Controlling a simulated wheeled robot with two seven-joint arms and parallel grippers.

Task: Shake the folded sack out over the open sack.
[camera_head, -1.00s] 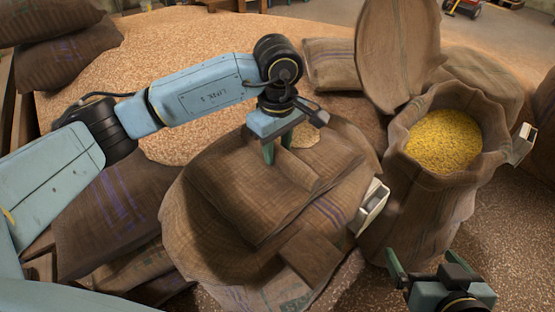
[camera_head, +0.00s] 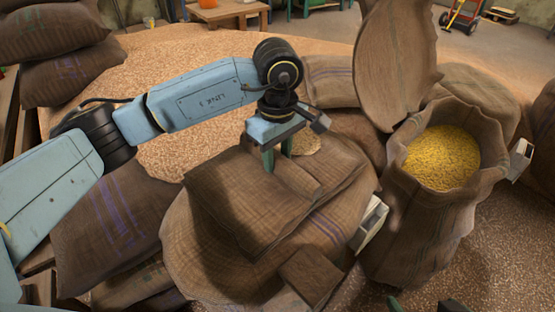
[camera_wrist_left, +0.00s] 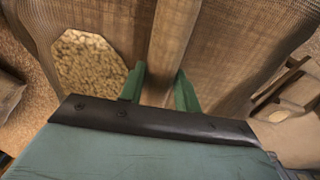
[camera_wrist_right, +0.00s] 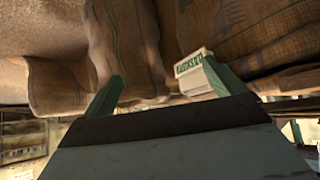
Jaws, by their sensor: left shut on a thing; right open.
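The folded brown sack (camera_head: 235,205) hangs from my left gripper (camera_head: 277,157) over a wide brown sack (camera_head: 190,255). The left gripper is shut on a fold of the folded sack, which also shows between its fingers in the left wrist view (camera_wrist_left: 172,45). The folded sack covers most of the wide sack's top, so I cannot see into it. Another open brown sack (camera_head: 415,225), full of yellow grain (camera_head: 442,157), stands upright to the right. My right gripper (camera_wrist_right: 165,88) is open and empty; only its tips show at the head view's bottom edge.
Filled sacks (camera_head: 105,215) lie at the left. A grain heap (camera_head: 190,50) spreads behind. A hand truck (camera_head: 464,20) stands at the back.

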